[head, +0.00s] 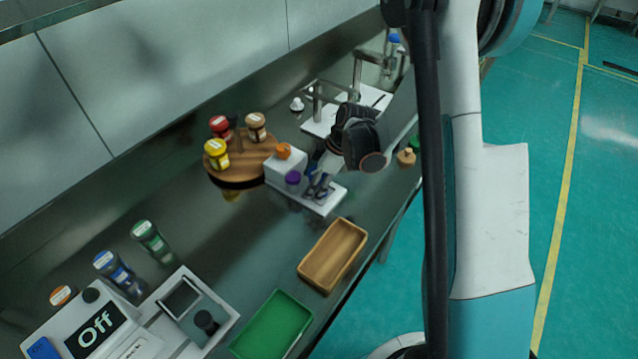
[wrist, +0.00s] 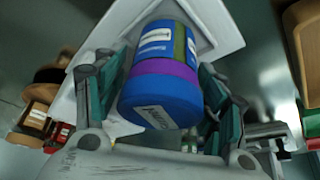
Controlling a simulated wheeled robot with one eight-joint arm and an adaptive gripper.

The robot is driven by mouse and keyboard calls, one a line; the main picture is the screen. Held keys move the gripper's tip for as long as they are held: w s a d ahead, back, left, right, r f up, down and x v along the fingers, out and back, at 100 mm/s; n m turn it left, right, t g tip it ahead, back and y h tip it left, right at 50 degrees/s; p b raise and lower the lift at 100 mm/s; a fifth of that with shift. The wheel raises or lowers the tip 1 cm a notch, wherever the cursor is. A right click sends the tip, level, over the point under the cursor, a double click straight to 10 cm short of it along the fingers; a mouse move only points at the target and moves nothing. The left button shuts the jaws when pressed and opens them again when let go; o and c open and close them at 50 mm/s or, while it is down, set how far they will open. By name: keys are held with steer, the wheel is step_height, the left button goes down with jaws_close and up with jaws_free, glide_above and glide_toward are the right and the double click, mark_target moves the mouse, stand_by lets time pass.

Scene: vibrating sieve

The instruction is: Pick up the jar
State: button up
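In the wrist view a blue jar (wrist: 165,85) with a purple band and pale labels lies between the two fingers of my gripper (wrist: 163,88). The fingers flank it closely on both sides; I cannot tell whether they press on it. In the head view my gripper (head: 318,186) is low at the white platform (head: 328,203), with blue showing at its fingers. A purple-topped item (head: 293,178) shows just left of the gripper there; I cannot tell whether it is part of the same jar.
A white block with an orange-capped item (head: 283,151) and a round wooden stand (head: 240,178) with several jars are to the left. A wooden tray (head: 333,255) and a green tray (head: 272,325) lie nearer the front. A metal stand (head: 316,100) is behind.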

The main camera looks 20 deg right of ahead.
steer(key=c, duration=0.8)
steer(key=shift+r, duration=0.1)
